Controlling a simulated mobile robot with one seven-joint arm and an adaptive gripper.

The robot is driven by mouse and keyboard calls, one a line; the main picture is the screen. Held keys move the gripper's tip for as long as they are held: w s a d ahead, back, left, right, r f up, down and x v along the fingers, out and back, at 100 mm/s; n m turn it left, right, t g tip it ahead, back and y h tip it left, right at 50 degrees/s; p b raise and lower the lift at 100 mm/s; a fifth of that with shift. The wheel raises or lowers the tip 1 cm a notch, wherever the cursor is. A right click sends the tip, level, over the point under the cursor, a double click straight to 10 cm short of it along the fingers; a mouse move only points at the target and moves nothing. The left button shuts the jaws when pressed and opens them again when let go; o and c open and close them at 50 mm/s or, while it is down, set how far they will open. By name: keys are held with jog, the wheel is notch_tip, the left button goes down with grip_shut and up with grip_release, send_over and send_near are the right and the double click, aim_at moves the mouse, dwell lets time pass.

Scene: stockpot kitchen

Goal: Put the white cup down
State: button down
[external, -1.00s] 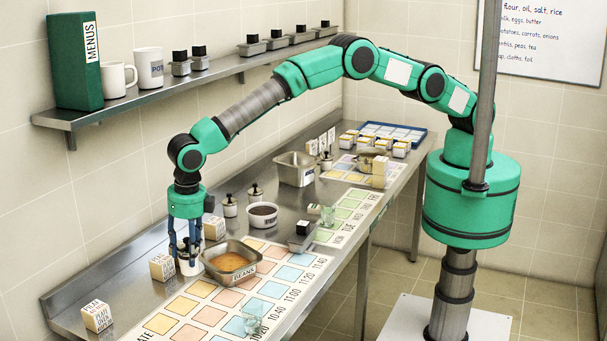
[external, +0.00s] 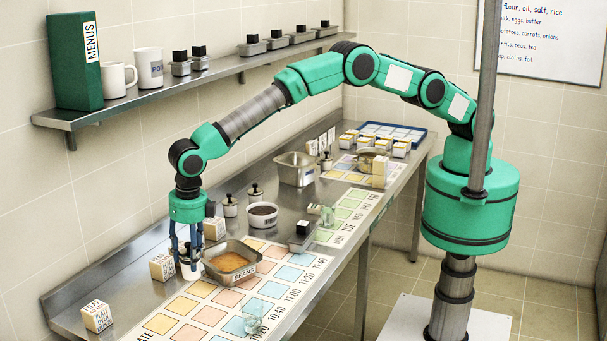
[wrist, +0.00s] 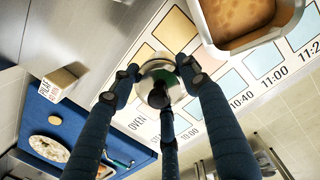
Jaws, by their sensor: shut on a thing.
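In the wrist view, the dark blue fingers of my gripper (wrist: 162,85) close around a round, pale grey-white thing (wrist: 153,68) with a dark middle, which I take to be the cup. The fingers hide much of it. I cannot tell whether its base touches the counter.
The metal tray (external: 252,262) labelled BEANS is close on the right. A lettered block (external: 162,267) is close on the left, another (external: 214,228) behind. A chart of coloured squares (external: 184,305) lies in front. Mugs (external: 118,80) stand on the wall shelf.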

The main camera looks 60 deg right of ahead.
aim_at(193, 279)
jog(key=shift+f, duration=1.9)
jog(key=shift+f, duration=1.9)
jog(key=shift+f, duration=0.15)
jog(key=c, duration=0.9)
grip_release()
jog(key=r, duration=0.8)
jog(key=s+r, duration=0.1)
jog(key=r, duration=0.3)
jog(key=shift+r, duration=0.15)
